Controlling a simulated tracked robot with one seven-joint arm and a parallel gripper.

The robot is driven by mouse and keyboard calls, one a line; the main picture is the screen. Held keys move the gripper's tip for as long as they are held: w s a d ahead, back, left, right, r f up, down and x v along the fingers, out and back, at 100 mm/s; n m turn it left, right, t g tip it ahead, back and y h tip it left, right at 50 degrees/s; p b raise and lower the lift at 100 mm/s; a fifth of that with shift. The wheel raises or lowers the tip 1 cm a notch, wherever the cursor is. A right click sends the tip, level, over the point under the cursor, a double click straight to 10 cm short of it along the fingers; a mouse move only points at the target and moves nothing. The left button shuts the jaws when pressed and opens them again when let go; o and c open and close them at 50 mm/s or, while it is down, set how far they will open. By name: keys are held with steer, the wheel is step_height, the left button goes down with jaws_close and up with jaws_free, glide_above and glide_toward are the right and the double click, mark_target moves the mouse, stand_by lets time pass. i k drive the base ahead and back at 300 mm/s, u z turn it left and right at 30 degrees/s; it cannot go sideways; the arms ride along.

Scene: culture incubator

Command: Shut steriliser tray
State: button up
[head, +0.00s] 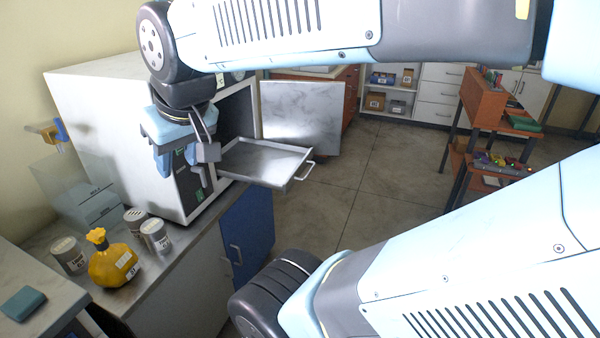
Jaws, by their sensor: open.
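The steriliser (100,105) is a large white box on the bench at the left, with a dark front panel. Its door (305,118) stands open to the right. The metal steriliser tray (262,160) sticks far out of the dark opening, and its handle (305,171) is at the outer right end. My gripper (177,165) hangs downward with its jaws open, in front of the steriliser's front panel and left of the tray. It seems empty and apart from the tray. My gripper and wrist hide part of the steriliser front.
On the bench stand a yellow bottle (113,265), several grey tins (155,236) and a clear box (75,190). A blue cabinet door (247,232) is below the tray. Open floor (375,190) lies to the right. A wooden shelf unit (482,100) stands farther right.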

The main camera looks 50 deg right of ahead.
mark_target(269, 164)
steer(key=k, duration=0.75)
steer(key=z, duration=0.35)
steer(key=i, duration=0.75)
steer(key=z, duration=0.85)
steer(key=i, duration=0.55)
steer(key=z, duration=0.1)
steer(key=k, duration=0.6)
steer(key=z, duration=0.1)
